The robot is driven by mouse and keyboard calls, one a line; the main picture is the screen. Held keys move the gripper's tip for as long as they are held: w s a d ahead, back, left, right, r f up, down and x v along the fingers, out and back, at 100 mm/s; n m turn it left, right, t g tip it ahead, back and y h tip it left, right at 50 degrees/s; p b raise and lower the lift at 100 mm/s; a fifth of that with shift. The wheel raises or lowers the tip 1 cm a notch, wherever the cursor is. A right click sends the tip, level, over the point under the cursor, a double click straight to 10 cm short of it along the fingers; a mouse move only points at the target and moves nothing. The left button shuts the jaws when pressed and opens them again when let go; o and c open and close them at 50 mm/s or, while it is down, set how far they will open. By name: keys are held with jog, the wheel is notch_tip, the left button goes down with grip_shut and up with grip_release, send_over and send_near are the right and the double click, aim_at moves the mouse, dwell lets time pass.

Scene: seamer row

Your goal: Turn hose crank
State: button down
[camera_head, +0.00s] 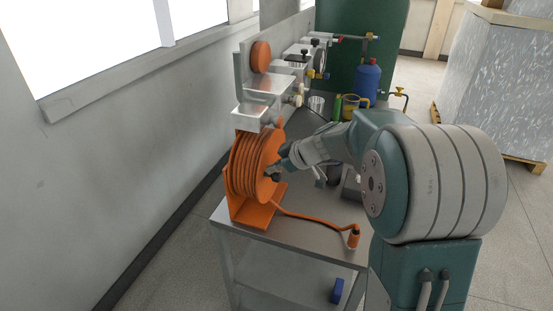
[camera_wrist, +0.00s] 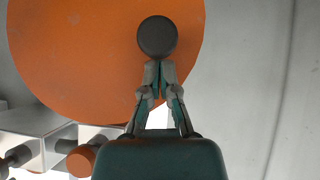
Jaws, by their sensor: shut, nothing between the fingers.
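The orange hose reel (camera_head: 246,168) stands in its orange bracket at the left end of the metal bench. Its round orange side disc (camera_wrist: 85,60) fills the upper left of the wrist view. A dark round crank knob (camera_wrist: 157,37) sits on the disc. My gripper (camera_wrist: 159,68) is shut, with its fingertips right at the lower edge of the knob in this view; I cannot tell whether they touch it. In the head view my gripper (camera_head: 279,162) is at the reel's right face. The hose (camera_head: 312,220) runs from the reel to an orange nozzle (camera_head: 353,237).
The metal bench (camera_head: 300,238) carries the reel. Above the reel are metal blocks (camera_head: 258,112) and an orange disc (camera_head: 261,56). A blue bottle (camera_head: 367,82) and a yellow-handled cup stand at the back. The wall is close on the left.

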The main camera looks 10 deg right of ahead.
jog(key=shift+f, duration=0.25)
jog(key=shift+s+f, duration=0.1)
jog(key=shift+f, duration=0.7)
jog(key=shift+a+r, duration=0.1)
jog(key=shift+r, duration=0.05)
